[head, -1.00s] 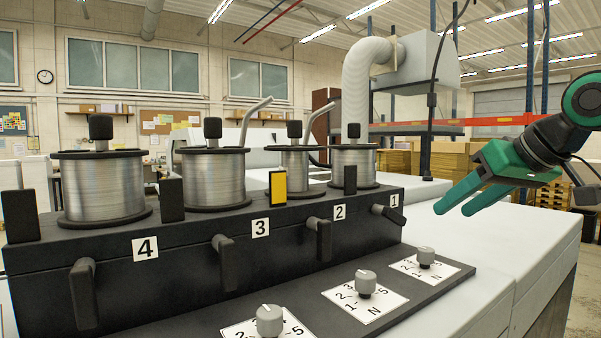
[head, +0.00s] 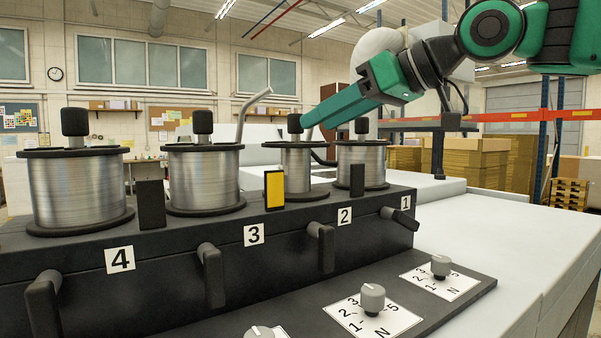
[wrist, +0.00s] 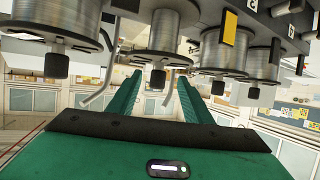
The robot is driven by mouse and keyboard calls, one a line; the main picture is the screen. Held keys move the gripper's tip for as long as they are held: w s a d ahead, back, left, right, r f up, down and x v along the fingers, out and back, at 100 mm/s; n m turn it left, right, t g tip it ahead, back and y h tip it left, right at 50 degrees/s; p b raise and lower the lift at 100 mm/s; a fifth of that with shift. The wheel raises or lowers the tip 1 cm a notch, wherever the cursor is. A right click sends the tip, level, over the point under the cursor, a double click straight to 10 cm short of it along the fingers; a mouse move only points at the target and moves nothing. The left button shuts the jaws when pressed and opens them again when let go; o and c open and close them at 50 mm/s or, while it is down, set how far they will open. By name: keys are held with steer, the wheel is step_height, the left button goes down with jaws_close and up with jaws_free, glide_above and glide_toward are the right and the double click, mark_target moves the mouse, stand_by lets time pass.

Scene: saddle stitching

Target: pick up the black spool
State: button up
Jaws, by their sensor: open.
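Several spools of silvery wire with black flanges stand upright in a row on a black box: spool 4 (head: 78,190), spool 3 (head: 203,180), spool 2 (head: 297,170) and spool 1 (head: 361,168). Which one is meant by black is not clear from their looks. My green gripper (head: 325,118) reaches in from the right, near the tops of spools 2 and 1. In the wrist view, where the spools hang upside down, my gripper (wrist: 159,80) has its fingers apart. The black knob of one spool (wrist: 158,79) appears between them. No spool is gripped.
A yellow block (head: 274,190) and black blocks stand along the box's front edge. Bent metal rods (head: 243,115) rise behind the spools. Levers (head: 212,275) and dial knobs (head: 372,298) are in front. The white tabletop (head: 500,240) at right is clear.

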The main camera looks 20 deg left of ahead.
steer(key=x, duration=0.5)
steer(key=shift+w+a+r, duration=0.1)
steer(key=shift+w+r, duration=0.05)
steer(key=shift+r, duration=0.1)
jaws_close()
